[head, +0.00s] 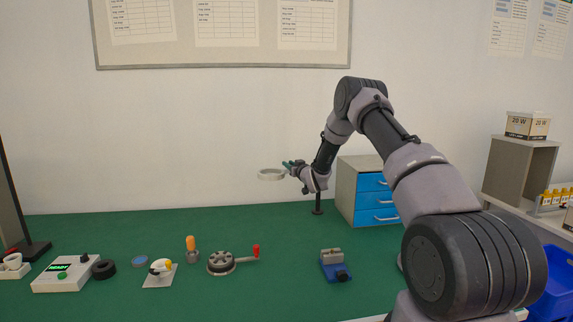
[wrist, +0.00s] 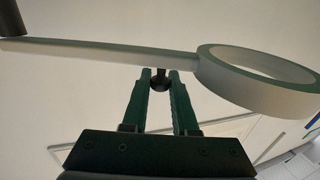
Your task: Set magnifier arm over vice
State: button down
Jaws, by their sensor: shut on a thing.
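The magnifier has a pale ring head (head: 271,175), up in the air left of my gripper (head: 288,164) in the head view. In the wrist view the ring (wrist: 225,92) joins a flat pale arm (wrist: 95,50) that runs left to a dark post (wrist: 12,18). My gripper's green fingers (wrist: 161,84) are shut on a small dark knob (wrist: 161,78) beneath the arm, beside the ring. In the head view a dark post (head: 318,204) stands behind on the bench. The blue vice (head: 335,266) with grey jaws sits at the bench front, to the right of and well below the ring; they are apart.
On the green bench (head: 120,235) stand a wheel with a red handle (head: 222,262), an orange-handled tool (head: 191,248), a white plate with a bulb-like piece (head: 160,272) and a white box (head: 62,274). A blue-drawer cabinet (head: 372,195) stands behind my arm.

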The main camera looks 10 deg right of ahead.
jog(key=s+d+n+g+y, duration=0.9)
jog(key=y, duration=0.2)
jog(key=shift+s+d+n+g, duration=0.2)
jog(key=shift+d+n+g, duration=0.05)
jog(key=shift+n+g, duration=0.05)
jog(key=c, duration=0.7)
grip_release()
jog(key=shift+d, duration=0.1)
jog(key=v, duration=1)
jog(key=shift+s+d+f, duration=0.15)
jog(key=shift+d, duration=0.1)
